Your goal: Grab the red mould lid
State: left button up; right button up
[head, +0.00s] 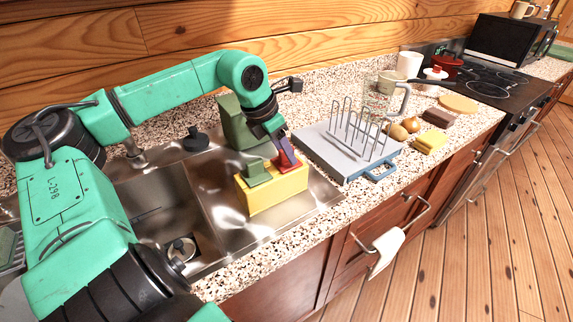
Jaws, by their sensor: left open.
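The red mould lid (290,161) is a small dark red piece on the right part of the top of a yellow block-shaped mould (275,193). A similar green piece (255,174) sits on the left part of the same mould. My left gripper (284,154) reaches down from above to the red lid, open, with its fingertips at the lid. The fingers partly hide the lid, and I cannot tell whether they touch it. My right gripper is not in view.
A taller green block (231,122) stands behind the mould. The sink (165,205) lies to the left. A grey board with a wire rack (330,150) lies to the right, with a glass jug (378,104) and food beyond. The floor in front is clear.

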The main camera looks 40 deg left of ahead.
pick_arm(q)
jog(key=shift+w+f, duration=0.1)
jog(key=shift+f, duration=0.05)
grip_shut()
dwell(1.3)
